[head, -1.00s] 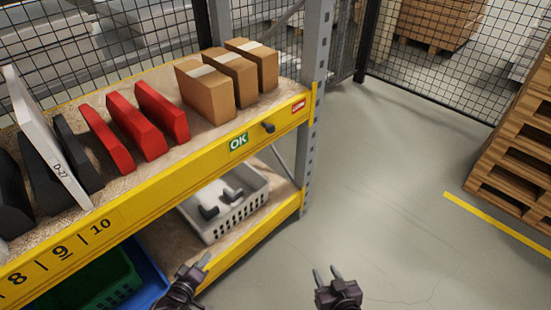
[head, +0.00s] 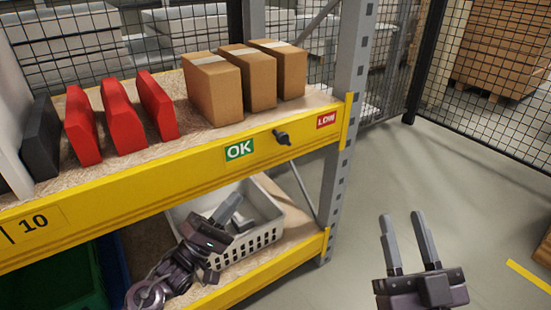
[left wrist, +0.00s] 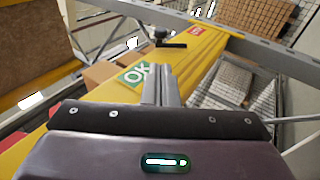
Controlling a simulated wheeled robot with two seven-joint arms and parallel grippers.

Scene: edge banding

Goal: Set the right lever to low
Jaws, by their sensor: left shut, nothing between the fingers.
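The right lever (head: 282,138) is a small black handle on the yellow shelf beam (head: 190,172), between the green OK label (head: 239,150) and the red LOW label (head: 326,121). It also shows in the left wrist view (left wrist: 168,41), beyond my fingertips. My left gripper (head: 236,199) is shut and empty, below the beam and lower left of the lever, apart from it. In the left wrist view its closed fingers (left wrist: 160,68) overlap the edge of the OK label (left wrist: 134,75). My right gripper (head: 402,214) is open and empty over the floor at right.
Red parts (head: 122,117) and cardboard boxes (head: 247,80) stand on the upper shelf. A white basket (head: 262,239) sits on the lower shelf behind my left gripper. A grey post (head: 348,100) stands right of the LOW label.

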